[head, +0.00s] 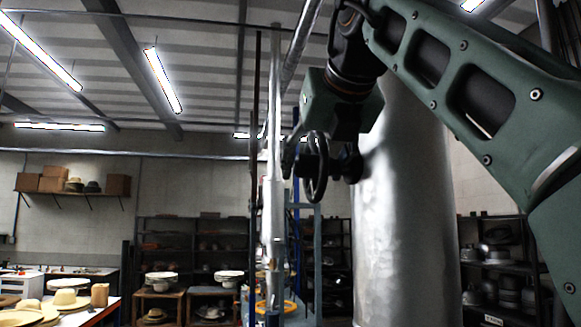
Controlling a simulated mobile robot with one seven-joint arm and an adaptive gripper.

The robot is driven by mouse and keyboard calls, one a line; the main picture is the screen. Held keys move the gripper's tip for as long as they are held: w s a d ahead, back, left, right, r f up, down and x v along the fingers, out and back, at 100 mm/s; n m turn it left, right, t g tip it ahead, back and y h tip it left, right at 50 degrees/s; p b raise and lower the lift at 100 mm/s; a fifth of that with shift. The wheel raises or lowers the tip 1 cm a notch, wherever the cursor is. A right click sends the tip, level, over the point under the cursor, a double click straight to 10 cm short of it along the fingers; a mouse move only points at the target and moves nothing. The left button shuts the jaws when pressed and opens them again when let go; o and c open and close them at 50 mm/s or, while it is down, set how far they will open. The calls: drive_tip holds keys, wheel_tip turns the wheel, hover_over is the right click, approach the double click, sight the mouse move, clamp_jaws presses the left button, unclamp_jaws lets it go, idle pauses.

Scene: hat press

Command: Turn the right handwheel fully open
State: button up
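A dark handwheel (316,188) shows nearly edge-on near the middle of the head view, beside a vertical metal pipe (272,195). My gripper (335,165) is a dark shape below my green wrist, at the wheel's right side. It overlaps the wheel in the picture. I cannot tell whether it touches the rim, and its fingers are too dark to tell open from shut. A yellow handwheel (290,306) sits lower down, near the bottom edge. The view does not show how far either wheel is turned.
A large shiny metal cylinder (405,220) stands close on the right, just beside my gripper. A table with straw hats (65,298) is at the lower left. Dark shelves (500,265) with metal forms stand at the right. Boxes sit on a wall shelf (75,194).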

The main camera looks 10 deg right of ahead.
sight(324, 142)
drive_tip(key=shift+o, duration=0.4)
drive_tip(key=v, duration=0.7)
drive_tip(key=shift+s+r, duration=0.15)
drive_tip(key=shift+s, duration=0.1)
